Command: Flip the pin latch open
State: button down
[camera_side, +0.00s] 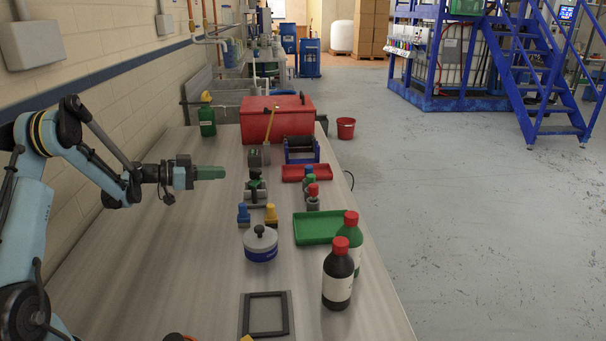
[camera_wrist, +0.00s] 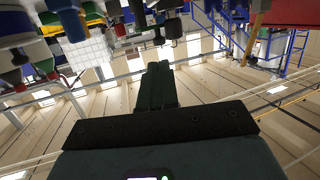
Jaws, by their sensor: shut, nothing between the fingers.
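My gripper (camera_side: 221,172) has green fingers and is shut and empty. It points right, above the bench, and is apart from the fixtures in the side view. Its shut fingers (camera_wrist: 157,88) also show in the wrist view. Just right of the fingertips is a small grey fixture with a dark green and black top (camera_side: 255,187). I cannot tell which of these, if either, is the pin latch.
The bench (camera_side: 160,270) is clear at front left. A blue-and-white lidded pot (camera_side: 261,243), blue (camera_side: 243,215) and yellow (camera_side: 271,215) knobs, a green tray (camera_side: 318,229), a dark bottle (camera_side: 338,275) and a red tray (camera_side: 305,174) stand around. A red box (camera_side: 277,116) is behind.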

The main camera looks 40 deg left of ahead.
aim_at(255, 172)
jog(key=x, duration=0.8)
jog(key=m+g+h, duration=0.1)
jog(key=m+h, duration=0.1)
jog(key=shift+w+a+g+h, duration=0.15)
jog(key=shift+w+g+h, duration=0.15)
jog(key=shift+g, duration=0.1)
jog(key=shift+w+m+g+h, duration=0.25)
jog(key=shift+m+g+h, duration=0.85)
jog(key=shift+m, duration=0.2)
jog(key=shift+s, duration=0.1)
jog(key=s+v, duration=0.1)
jog(key=v, duration=1.2)
jog(key=shift+s, duration=0.2)
